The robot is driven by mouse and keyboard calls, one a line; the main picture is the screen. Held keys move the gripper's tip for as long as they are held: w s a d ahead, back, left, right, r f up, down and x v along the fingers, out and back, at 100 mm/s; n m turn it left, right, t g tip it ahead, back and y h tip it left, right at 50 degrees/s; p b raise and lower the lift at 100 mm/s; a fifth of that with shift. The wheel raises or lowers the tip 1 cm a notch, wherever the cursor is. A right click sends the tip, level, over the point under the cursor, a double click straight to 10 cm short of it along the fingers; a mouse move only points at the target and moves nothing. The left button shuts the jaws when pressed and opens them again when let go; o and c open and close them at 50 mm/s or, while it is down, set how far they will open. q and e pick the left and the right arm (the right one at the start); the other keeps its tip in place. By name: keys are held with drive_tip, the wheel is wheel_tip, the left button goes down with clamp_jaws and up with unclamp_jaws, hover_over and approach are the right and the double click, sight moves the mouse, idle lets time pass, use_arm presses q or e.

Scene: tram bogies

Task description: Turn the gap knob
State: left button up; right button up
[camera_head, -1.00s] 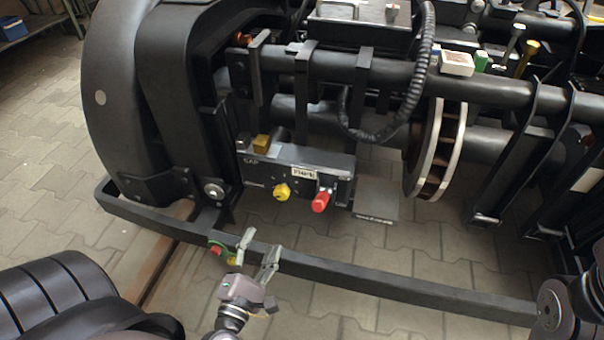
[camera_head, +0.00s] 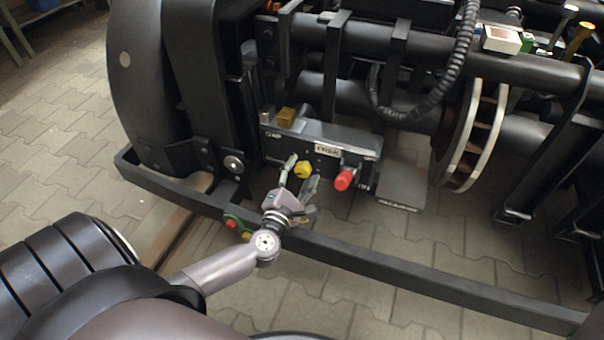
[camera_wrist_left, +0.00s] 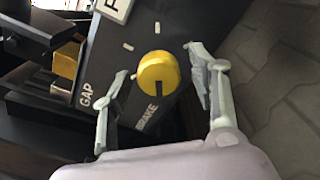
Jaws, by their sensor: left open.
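A round yellow knob (camera_head: 303,170) sits on the front of a dark control box (camera_head: 330,140). In the left wrist view the yellow knob (camera_wrist_left: 157,72) has a dark line on its face and lies near the printed words GAP and BRAKE. My left gripper (camera_head: 301,174) is open at the knob. In the left wrist view its fingers (camera_wrist_left: 158,66) stand one on each side of the knob, with gaps visible. A red knob (camera_head: 345,180) is to the right of the yellow one. My right gripper is not in view.
A yellow block (camera_head: 285,116) stands on top of the box. A black beam (camera_head: 400,265) runs across in front, below my left gripper. A small part with red and green buttons (camera_head: 232,222) is on it. A brake disc (camera_head: 472,135) stands to the right.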

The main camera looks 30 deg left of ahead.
use_arm(q)
drive_tip(key=shift+w+a, duration=0.1)
drive_tip(key=shift+w, duration=0.45)
drive_tip(key=c, duration=1.2)
drive_tip(key=shift+o, duration=0.2)
